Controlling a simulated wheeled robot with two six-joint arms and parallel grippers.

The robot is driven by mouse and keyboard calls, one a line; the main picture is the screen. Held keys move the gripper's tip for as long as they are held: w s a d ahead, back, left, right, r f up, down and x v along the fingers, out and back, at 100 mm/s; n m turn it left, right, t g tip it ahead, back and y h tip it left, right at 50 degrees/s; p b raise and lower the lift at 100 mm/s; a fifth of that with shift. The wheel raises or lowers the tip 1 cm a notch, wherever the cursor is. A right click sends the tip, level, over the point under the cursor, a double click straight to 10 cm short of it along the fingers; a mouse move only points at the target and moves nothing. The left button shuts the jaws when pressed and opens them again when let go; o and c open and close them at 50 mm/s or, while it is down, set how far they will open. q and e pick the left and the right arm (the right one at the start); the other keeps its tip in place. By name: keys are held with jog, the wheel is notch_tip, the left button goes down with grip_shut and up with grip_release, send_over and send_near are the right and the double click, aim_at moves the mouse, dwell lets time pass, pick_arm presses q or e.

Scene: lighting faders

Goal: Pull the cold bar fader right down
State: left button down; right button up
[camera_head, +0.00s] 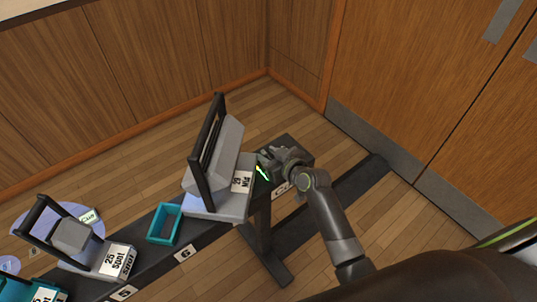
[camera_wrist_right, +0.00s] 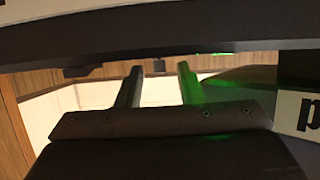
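My right gripper (camera_head: 268,161) is at the right end of a long dark bar (camera_head: 222,224), close beside the grey lamp unit labelled "Wid" or similar. In the right wrist view its two fingers (camera_wrist_right: 158,84) stand apart with no object visible between them. One finger is lit green. A dark beam (camera_wrist_right: 160,38) crosses just above the fingertips; I cannot tell whether they touch it. I cannot pick out the cold bar fader in either view; a green glow (camera_head: 262,173) shows beside the gripper. My left gripper is not in view.
The large grey lamp unit (camera_head: 228,150) with a dark yoke stands on the bar left of the gripper. A teal open box (camera_head: 165,224) and a "25 Spot" lamp (camera_head: 75,235) are farther left. Wooden doors (camera_head: 420,75) are at the right.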

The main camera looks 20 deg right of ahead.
jog(key=shift+w, duration=0.1)
jog(key=shift+c, duration=0.4)
grip_shut()
jog(key=s, duration=0.2)
jog(key=s+d, duration=0.1)
jog(key=s, duration=0.1)
jog(key=s+d, duration=0.1)
jog(key=s, duration=0.1)
jog(key=shift+s+d, duration=0.15)
jog(key=shift+s, duration=0.2)
jog(key=shift+s+f, duration=0.1)
jog(key=shift+f, duration=0.05)
jog(key=shift+o, duration=0.4)
grip_release()
jog(key=shift+s+d, duration=0.1)
